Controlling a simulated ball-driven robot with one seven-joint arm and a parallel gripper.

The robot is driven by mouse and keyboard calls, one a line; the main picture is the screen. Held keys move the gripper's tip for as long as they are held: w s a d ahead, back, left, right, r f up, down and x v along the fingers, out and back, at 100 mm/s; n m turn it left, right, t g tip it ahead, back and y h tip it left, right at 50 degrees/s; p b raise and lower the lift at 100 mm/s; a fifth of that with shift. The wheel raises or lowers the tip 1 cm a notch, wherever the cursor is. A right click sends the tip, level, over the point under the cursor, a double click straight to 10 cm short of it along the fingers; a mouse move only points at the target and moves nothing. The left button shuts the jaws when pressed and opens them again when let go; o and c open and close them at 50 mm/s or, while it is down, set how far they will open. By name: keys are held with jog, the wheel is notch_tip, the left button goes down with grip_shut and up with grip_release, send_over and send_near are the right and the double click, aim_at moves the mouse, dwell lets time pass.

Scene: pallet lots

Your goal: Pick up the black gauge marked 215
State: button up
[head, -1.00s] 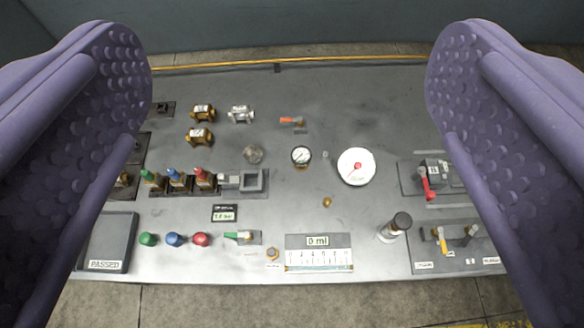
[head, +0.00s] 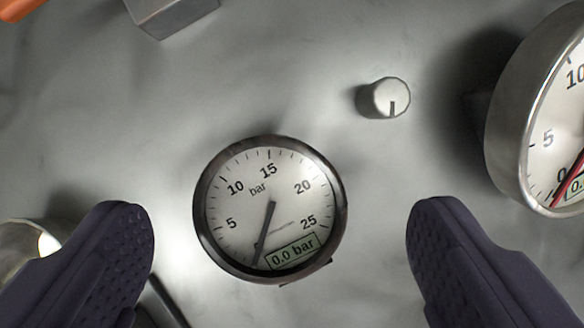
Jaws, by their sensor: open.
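A round gauge with a dark, near-black rim (head: 272,208) stands on the grey metal panel near the middle of the view. Its white face reads 5 to 25 bar and its small display reads 0.0 bar. I see no mark 215 on it. My gripper (head: 280,215) is open, with one purple finger left of the gauge and the other right of it. Neither finger looks to be touching it, and the gap on the right is wider. The gauge's underside is hidden.
A small grey knob (head: 388,98) stands up and right of the gauge. A larger silver-rimmed gauge (head: 545,120) is cut off at the right edge. A grey block (head: 172,14) is at the top. A round metal part (head: 28,240) lies behind the left finger.

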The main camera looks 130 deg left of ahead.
aim_at(267, 211)
jog(key=b+x, duration=0.1)
jog(key=x, duration=0.2)
jog(key=b+x, duration=0.2)
jog(key=x, duration=0.1)
jog(key=shift+w+a+f, duration=0.1)
jog(key=shift+w+a, duration=0.05)
jog(key=shift+a, duration=0.05)
jog(key=shift+c, duration=0.7)
jog(key=c, duration=1)
